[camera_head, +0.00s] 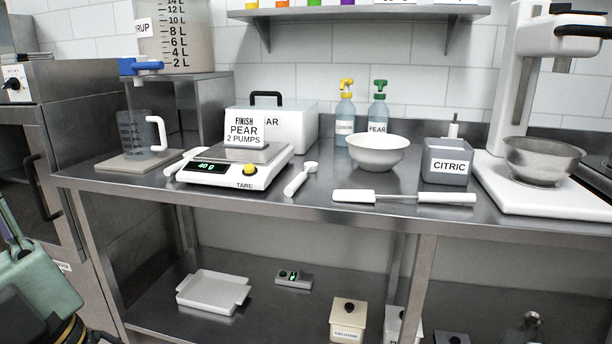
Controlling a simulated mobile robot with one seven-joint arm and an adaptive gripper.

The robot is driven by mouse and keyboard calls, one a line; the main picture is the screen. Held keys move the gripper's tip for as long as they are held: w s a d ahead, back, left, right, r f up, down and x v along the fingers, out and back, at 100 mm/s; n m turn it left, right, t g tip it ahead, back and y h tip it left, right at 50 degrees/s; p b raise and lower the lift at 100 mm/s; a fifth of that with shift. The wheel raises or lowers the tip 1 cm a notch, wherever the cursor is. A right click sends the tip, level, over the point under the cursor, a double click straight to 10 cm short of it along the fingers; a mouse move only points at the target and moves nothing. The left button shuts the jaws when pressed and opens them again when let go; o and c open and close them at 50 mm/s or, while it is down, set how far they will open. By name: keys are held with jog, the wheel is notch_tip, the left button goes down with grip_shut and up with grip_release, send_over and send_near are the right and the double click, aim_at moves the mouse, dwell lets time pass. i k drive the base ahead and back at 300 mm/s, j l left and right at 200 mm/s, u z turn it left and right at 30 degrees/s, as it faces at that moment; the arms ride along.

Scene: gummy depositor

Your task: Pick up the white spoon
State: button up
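A white spoon (298,180) lies on the steel counter (325,212), just right of the digital scale (217,168). Its small round end points toward the back and its handle slants toward the front edge. Another slim white utensil (182,160) lies at the left side of the scale, partly hidden by it. A white-handled spatula-like tool (403,197) lies along the counter's front, right of the spoon. My gripper is not in view; a green and black part at the lower left looks like part of my arm.
A white bowl (376,152), citric container (447,162) and mixer with steel bowl (543,160) stand to the right. Behind are a pear-labelled box (290,126) and two pump bottles (345,118). A lower shelf (260,315) holds a white tray (212,291). The counter around the spoon is clear.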

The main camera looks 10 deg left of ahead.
aim_at(302, 177)
jog(key=i+j+z, duration=0.2)
jog(key=i, duration=0.2)
jog(key=i+j+z, duration=0.25)
jog(key=i, duration=0.6)
